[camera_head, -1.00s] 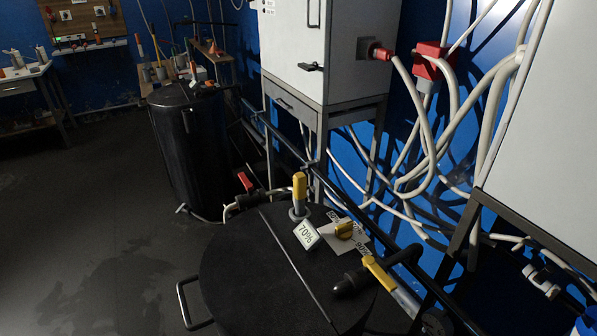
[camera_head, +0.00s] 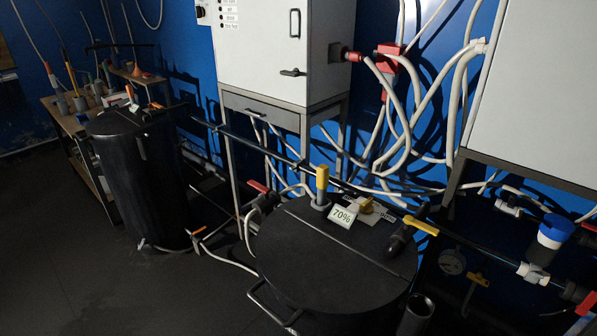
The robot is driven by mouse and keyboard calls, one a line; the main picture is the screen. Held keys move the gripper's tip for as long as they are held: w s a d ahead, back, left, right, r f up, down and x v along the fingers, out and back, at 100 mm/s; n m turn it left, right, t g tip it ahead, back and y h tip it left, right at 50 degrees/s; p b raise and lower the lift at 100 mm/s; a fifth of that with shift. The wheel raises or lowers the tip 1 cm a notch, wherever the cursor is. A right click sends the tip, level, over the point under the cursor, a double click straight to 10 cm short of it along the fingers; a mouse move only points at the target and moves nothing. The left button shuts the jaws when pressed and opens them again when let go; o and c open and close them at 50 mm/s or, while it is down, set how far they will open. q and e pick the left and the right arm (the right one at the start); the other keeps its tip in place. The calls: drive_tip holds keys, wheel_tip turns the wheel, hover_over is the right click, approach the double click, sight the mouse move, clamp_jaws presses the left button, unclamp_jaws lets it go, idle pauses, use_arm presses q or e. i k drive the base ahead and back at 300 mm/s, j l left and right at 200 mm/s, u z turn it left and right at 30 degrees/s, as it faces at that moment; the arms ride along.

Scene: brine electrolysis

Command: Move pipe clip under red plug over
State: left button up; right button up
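I cannot make out a clip directly under the plug; loops of white cable hang there against the blue wall. White clip-like fittings (camera_head: 508,208) and (camera_head: 534,273) sit on the pipes at the right. Which of these, if any, is the pipe clip I cannot tell. Neither of my grippers is in view.
A large black drum (camera_head: 320,255) with a "70%" sign (camera_head: 343,216) and yellow handles stands in front. Another black drum (camera_head: 140,180) stands at the left. Blue-capped (camera_head: 553,232) and red-handled (camera_head: 580,298) fittings are at the right. The left floor (camera_head: 60,240) is clear.

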sight(294, 167)
drive_tip(key=i+j+z, duration=0.25)
drive_tip(key=j, duration=0.3)
drive_tip(key=i+j+z, duration=0.25)
drive_tip(key=j, duration=0.35)
drive_tip(key=j+z, duration=0.25)
drive_tip(key=j, duration=0.35)
drive_tip(key=j+z, duration=0.25)
drive_tip(key=j, duration=0.4)
